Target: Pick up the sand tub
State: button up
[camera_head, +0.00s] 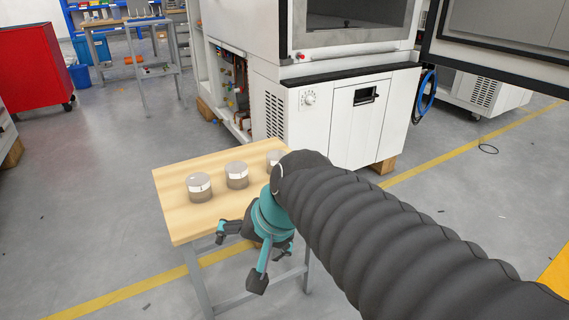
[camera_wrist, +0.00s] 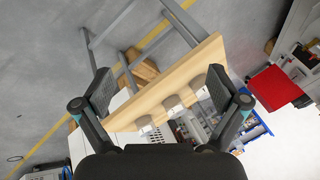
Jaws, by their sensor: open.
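Several similar grey-brown tubs with white labels stand upright in a row on a small wooden-topped table (camera_head: 185,222). There is a left tub (camera_head: 200,188), a middle tub (camera_head: 237,175) and a right tub (camera_head: 274,159), which my arm partly hides. The labels are too small to read, so I cannot tell which is the sand tub. My gripper (camera_head: 250,255) is open and empty at the table's front right edge, apart from the tubs. In the tilted wrist view, the tubs and the table top (camera_wrist: 180,78) show between and beyond the open fingers (camera_wrist: 163,90).
A large white machine (camera_head: 340,115) stands close behind the table. A red cabinet (camera_head: 35,68) and a workbench (camera_head: 125,25) are at the back left. A blue cable coil (camera_head: 427,92) hangs on the machine's right. Grey floor left of the table is clear.

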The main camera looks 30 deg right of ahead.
jog(key=w+d+f+m+t+y+b, duration=0.1)
jog(key=w+d+m+y+b, duration=0.15)
jog(key=w+m, duration=0.5)
jog(key=m+t+h+b, duration=0.3)
jog(key=m+t, duration=0.4)
jog(key=m, duration=1.3)
send_near(277, 160)
jog(key=shift+s+d+f+y, duration=0.15)
jog(key=shift+d, duration=0.35)
jog(key=shift+s+d+f+y, duration=0.1)
jog(key=shift+s+d+f, duration=0.05)
jog(key=shift+d, duration=0.3)
jog(key=shift+w+d+f, duration=0.1)
jog(key=shift+w+d, duration=0.1)
jog(key=shift+w, duration=0.1)
jog(key=b+x, duration=0.1)
jog(key=x, duration=1.2)
jog(key=shift+a+f+b, duration=0.15)
jog(key=shift+f+b, duration=0.05)
jog(key=shift+b, duration=0.2)
jog(key=c, duration=1.4)
jog(key=shift+r, duration=0.1)
